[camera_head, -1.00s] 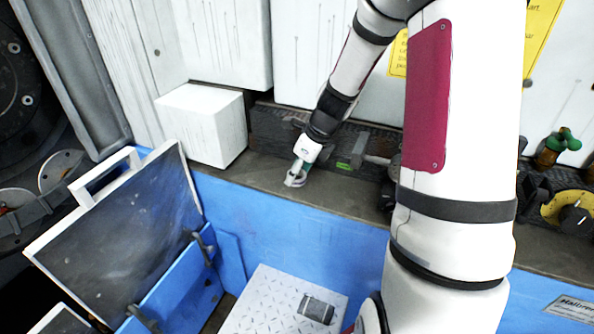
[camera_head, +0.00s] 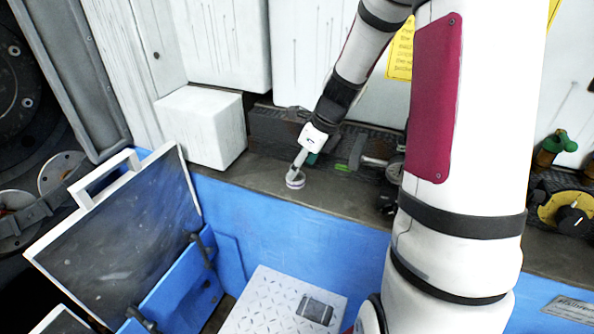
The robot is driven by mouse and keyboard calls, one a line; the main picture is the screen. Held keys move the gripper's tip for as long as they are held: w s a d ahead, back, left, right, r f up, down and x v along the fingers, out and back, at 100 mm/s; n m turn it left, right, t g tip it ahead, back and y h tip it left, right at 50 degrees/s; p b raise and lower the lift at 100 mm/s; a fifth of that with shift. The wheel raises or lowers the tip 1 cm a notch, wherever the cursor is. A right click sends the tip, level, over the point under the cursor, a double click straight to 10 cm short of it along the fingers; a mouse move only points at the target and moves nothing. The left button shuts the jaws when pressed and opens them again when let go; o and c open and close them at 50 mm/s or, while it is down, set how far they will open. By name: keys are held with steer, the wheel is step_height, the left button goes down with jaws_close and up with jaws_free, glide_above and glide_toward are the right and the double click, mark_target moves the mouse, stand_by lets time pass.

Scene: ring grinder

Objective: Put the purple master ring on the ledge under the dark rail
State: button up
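A small pale ring with a faint purple tint (camera_head: 295,183) is at the grey-brown ledge (camera_head: 345,197), in front of the dark rail (camera_head: 277,130). My gripper (camera_head: 299,170) reaches down from the upper right, its fingertips at the ring's back rim. The fingers are too small to tell whether they grip the ring or only touch it. The ring looks level and seems to rest on the ledge, though its underside is hard to see.
A white box (camera_head: 203,127) stands left of the ring. A green item (camera_head: 342,167) and a metal handle (camera_head: 374,161) are to the right. Below the ledge's front edge is a blue wall (camera_head: 330,235). The ledge left of the ring is clear.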

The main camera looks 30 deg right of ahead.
steer(key=v, duration=0.8)
steer(key=s+a+r+n, duration=0.4)
steer(key=a+r+n, duration=0.2)
steer(key=a+n, duration=0.2)
steer(key=s+a+r+n+h, duration=0.1)
steer(key=s+a+n, duration=0.3)
steer(key=s+n, duration=0.5)
steer(key=s+a+r+n+h, duration=0.1)
steer(key=s+a+n, duration=0.4)
steer(key=s+n, duration=0.5)
steer(key=r+n, duration=0.1)
steer(key=n, duration=0.2)
steer(key=shift+r+p, duration=0.25)
steer(key=shift+p, duration=0.05)
